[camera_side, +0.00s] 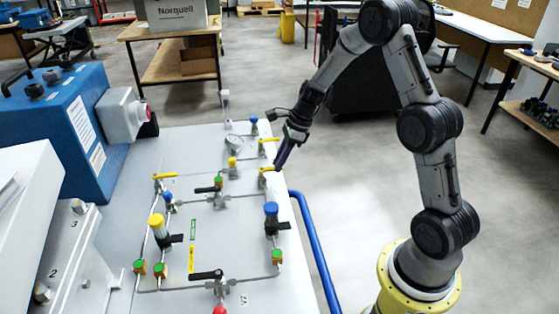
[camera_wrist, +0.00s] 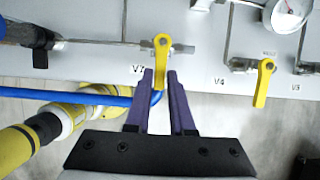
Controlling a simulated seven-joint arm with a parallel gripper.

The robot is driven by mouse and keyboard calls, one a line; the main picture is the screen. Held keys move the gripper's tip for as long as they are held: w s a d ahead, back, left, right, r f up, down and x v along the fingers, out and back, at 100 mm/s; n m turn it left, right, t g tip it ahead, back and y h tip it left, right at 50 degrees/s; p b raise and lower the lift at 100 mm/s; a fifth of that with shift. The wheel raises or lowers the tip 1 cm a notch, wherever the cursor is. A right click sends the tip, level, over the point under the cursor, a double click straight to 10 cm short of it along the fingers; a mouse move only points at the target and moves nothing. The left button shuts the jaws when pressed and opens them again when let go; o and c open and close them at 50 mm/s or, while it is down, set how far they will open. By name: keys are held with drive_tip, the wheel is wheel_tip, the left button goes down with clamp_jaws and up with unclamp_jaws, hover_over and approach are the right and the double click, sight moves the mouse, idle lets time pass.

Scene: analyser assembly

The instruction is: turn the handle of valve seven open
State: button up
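Valve seven has a yellow handle (camera_wrist: 161,48) beside the label V7 (camera_wrist: 137,69) in the wrist view. The handle points down in that picture, across the grey pipe that runs into the valve from the left. In the side view the handle (camera_side: 265,169) is near the panel's right edge. My gripper (camera_wrist: 160,74) has two purple fingers, open, with the handle's free end between their tips and a gap visible on each side. In the side view my gripper (camera_side: 279,165) reaches down to the handle from the upper right. Contact cannot be told.
Valve V4's yellow handle (camera_wrist: 263,83) is to the right in the wrist view. A gauge (camera_wrist: 288,14) is beyond it. A blue pipe (camera_side: 316,240) runs along the panel's right side. Several other valves stand on the grey panel (camera_side: 255,295). Open floor lies right of the panel.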

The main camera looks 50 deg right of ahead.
clamp_jaws()
drive_tip(key=shift+w+d, duration=0.1)
drive_tip(key=n, duration=0.2)
drive_tip(key=w+d+n+g+y, duration=0.1)
drive_tip(key=shift+w+n, duration=0.15)
drive_tip(key=shift+n, duration=0.25)
drive_tip(key=w+n+g, duration=0.1)
drive_tip(key=n, duration=0.1)
drive_tip(key=w+n, duration=0.1)
drive_tip(key=n, duration=0.1)
drive_tip(key=shift+d+g, duration=0.2)
drive_tip(key=shift+g, duration=0.2)
drive_tip(key=n, duration=0.1)
drive_tip(key=w+n+g, duration=0.1)
drive_tip(key=n, duration=0.1)
drive_tip(key=w+n, duration=0.1)
drive_tip(key=n, duration=0.1)
drive_tip(key=shift+a+g, duration=0.15)
drive_tip(key=shift+g, duration=0.25)
drive_tip(key=shift+w+a+r+n+g+h, duration=0.1)
drive_tip(key=shift+w+a+n+g+h, duration=0.15)
drive_tip(key=shift+n, duration=0.65)
drive_tip(key=shift+w+a+f+n+g+h, duration=0.1)
drive_tip(key=shift+w+a+n+g, duration=0.2)
drive_tip(key=shift+n, duration=0.6)
drive_tip(key=shift+w+a+r+n+g+h, duration=0.15)
drive_tip(key=shift+w+n+g, duration=0.2)
drive_tip(key=shift+n, duration=0.55)
drive_tip(key=o, duration=0.5)
unclamp_jaws()
